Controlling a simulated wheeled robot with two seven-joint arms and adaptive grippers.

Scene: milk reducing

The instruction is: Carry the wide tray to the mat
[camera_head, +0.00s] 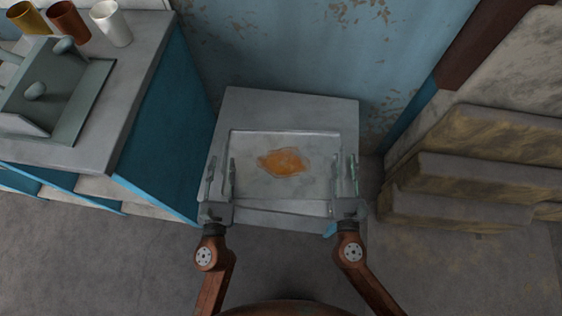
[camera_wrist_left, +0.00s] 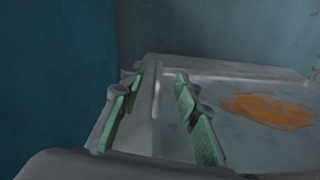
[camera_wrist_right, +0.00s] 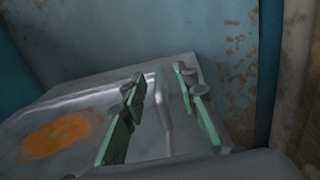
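The wide tray (camera_head: 308,181) is pale grey metal with low rims, and an irregular orange patch (camera_head: 284,162) shows on its floor. It sits on a grey stand (camera_head: 290,105). My left gripper (camera_head: 221,168) is at the tray's left rim; in the left wrist view its green-padded fingers (camera_wrist_left: 158,110) stand apart on either side of the rim. My right gripper (camera_head: 345,166) is at the right rim; in the right wrist view its fingers (camera_wrist_right: 160,105) also stand apart, with the rim between them. I cannot make out a mat.
A blue wall (camera_head: 300,50) is behind. Pale stepped blocks (camera_head: 460,175) are at the right. Grey floor (camera_head: 110,255) is open in front.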

